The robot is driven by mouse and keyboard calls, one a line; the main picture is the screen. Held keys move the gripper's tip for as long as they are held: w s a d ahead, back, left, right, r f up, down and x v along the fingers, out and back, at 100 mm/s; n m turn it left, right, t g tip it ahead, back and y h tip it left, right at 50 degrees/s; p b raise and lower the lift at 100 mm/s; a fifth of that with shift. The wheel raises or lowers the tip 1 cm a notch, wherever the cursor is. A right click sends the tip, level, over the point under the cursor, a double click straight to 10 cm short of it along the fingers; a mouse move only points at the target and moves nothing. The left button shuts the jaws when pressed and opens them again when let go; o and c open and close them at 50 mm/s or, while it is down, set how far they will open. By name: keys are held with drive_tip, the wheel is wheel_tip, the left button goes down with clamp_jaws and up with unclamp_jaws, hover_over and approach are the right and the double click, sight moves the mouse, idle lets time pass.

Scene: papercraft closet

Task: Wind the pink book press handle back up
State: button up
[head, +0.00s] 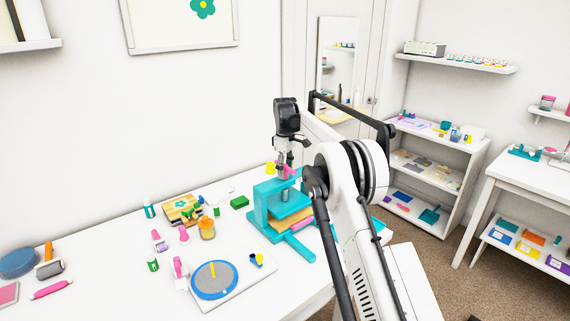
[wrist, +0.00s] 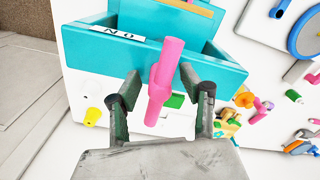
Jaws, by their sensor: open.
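The teal book press (head: 262,210) stands on the white table in the head view. Its pink handle (head: 288,171) is at the top, just below my gripper (head: 286,163). In the wrist view the teal press (wrist: 215,60) fills the upper middle. The pink handle (wrist: 166,70) is a bar running lengthwise between the two fingers of my gripper (wrist: 160,82). The fingers are open, with a gap on each side of the handle. Tan and pink layers (head: 301,222) lie inside the press, partly hidden by its frame.
A white board with a blue disc (head: 214,280) lies in front of the press. A green block (head: 239,202), an orange jar (head: 207,229) and several small tools lie to the left. The back wall is close behind the table; shelves (head: 436,165) stand at the right.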

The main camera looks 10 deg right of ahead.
wheel_tip(320, 180, up, 12)
drive_tip(key=shift+f, duration=0.15)
idle(0.4)
